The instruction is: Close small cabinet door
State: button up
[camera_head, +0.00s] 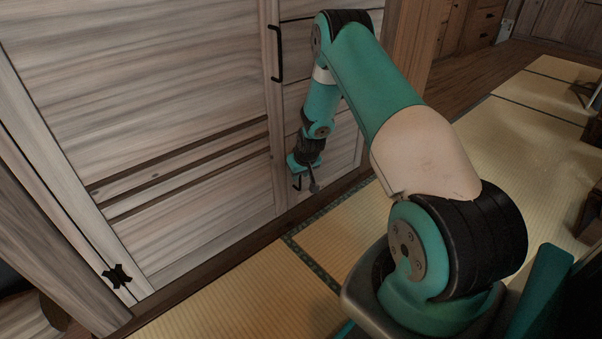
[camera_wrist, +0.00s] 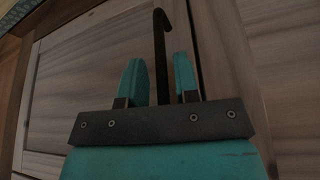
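The small cabinet door (camera_head: 345,150) is the narrow, pale-wood panelled door right of the large door in the head view. It looks about flush with the cabinet front there, but my arm covers part of it and I cannot tell if a gap remains. My gripper (camera_head: 304,176) is low in front of this door. In the wrist view, my gripper (camera_wrist: 160,82) has its two teal fingers apart, with a black bar handle (camera_wrist: 161,50) showing between them. A gap shows left of the handle; the right finger is very close, and contact is unclear.
The large pale-wood door (camera_head: 160,70) fills the left, with a black handle (camera_head: 277,52) at its right edge and a black hinge (camera_head: 117,275) low left. Tatami floor (camera_head: 510,130) lies open to the right. A wooden post (camera_head: 408,60) stands beside the cabinet.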

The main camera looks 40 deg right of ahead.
jog(key=shift+w+a, duration=0.1)
jog(key=shift+a, duration=0.3)
jog(key=p+v, duration=0.8)
jog(key=v, duration=0.9)
jog(key=shift+d+r, duration=0.2)
jog(key=shift+d, duration=0.1)
